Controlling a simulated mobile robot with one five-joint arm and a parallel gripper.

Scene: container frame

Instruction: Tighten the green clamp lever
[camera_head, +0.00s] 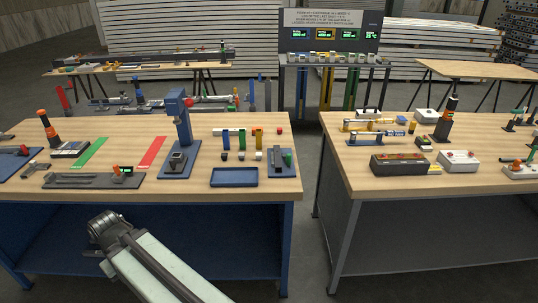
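I cannot pick out the green clamp lever for certain. My own pale arm link crosses the bottom of the picture, in front of the left bench. My gripper is not in view.
The left bench (232,187) holds a blue press (184,130), a blue tray (234,177), and green and red strips. The right bench (375,198) holds a dark box (398,163) and a white button box (458,160). A narrow gap separates the benches. A display panel (330,18) stands behind.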

